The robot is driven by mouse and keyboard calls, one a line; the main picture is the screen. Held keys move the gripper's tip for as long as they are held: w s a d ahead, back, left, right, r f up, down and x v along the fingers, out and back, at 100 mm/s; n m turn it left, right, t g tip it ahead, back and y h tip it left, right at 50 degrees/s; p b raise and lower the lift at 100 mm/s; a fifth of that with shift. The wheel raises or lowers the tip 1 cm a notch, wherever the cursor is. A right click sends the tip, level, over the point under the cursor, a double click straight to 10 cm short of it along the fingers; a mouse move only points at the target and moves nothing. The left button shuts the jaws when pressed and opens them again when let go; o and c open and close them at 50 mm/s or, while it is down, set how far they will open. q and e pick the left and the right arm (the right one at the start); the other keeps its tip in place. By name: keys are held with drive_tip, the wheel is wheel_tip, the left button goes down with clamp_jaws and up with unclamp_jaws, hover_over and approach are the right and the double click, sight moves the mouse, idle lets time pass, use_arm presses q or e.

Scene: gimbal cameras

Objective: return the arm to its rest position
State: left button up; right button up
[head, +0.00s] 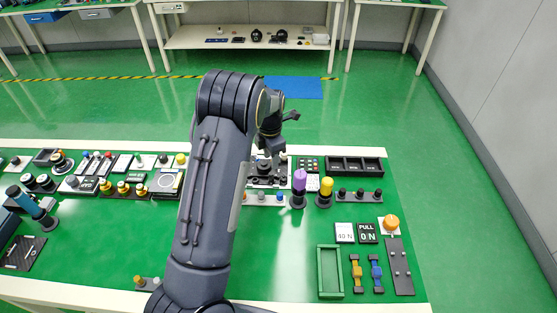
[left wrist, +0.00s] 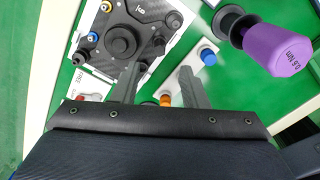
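My left arm (head: 215,180) reaches up across the middle of the head view and bends down at its far end. My left gripper (head: 269,158) is over the far part of the green table (head: 270,285), and the arm partly hides it. In the left wrist view its two fingers (left wrist: 158,92) stand apart with nothing held between them. Beyond the fingers is a dark device with a round black knob (left wrist: 123,41) on a white plate. I cannot tell whether the fingertips touch anything. My right gripper is not in view.
A purple-handled tool (head: 299,181), also in the left wrist view (left wrist: 277,48), stands right of the gripper beside a yellow-handled one (head: 326,186). A strip with a blue knob (left wrist: 208,56) lies close to the fingers. A green tray (head: 321,272) is at front right. Several devices crowd the table's left.

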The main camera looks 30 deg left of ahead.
use_arm(q)
drive_tip(key=shift+r, duration=0.25)
drive_tip(key=shift+a, duration=0.1)
drive_tip(key=s+d+r+m+t+h, duration=0.2)
drive_tip(key=s+d+r+m, duration=0.1)
drive_tip(key=s+r+m, duration=0.4)
drive_tip(key=s+d+r+m+t+h, duration=0.1)
drive_tip(key=s+d+r+m+h, duration=0.1)
drive_tip(key=s+r+m, duration=0.5)
drive_tip(key=s+d+r+m+t, duration=0.1)
drive_tip(key=s+d+m, duration=0.3)
drive_tip(key=s, duration=0.5)
drive_tip(key=s+d+r+m+t, duration=0.1)
drive_tip(key=s+d+m, duration=0.3)
drive_tip(key=s+m, duration=0.5)
drive_tip(key=shift+r+t, duration=0.3)
drive_tip(key=shift+r, duration=0.15)
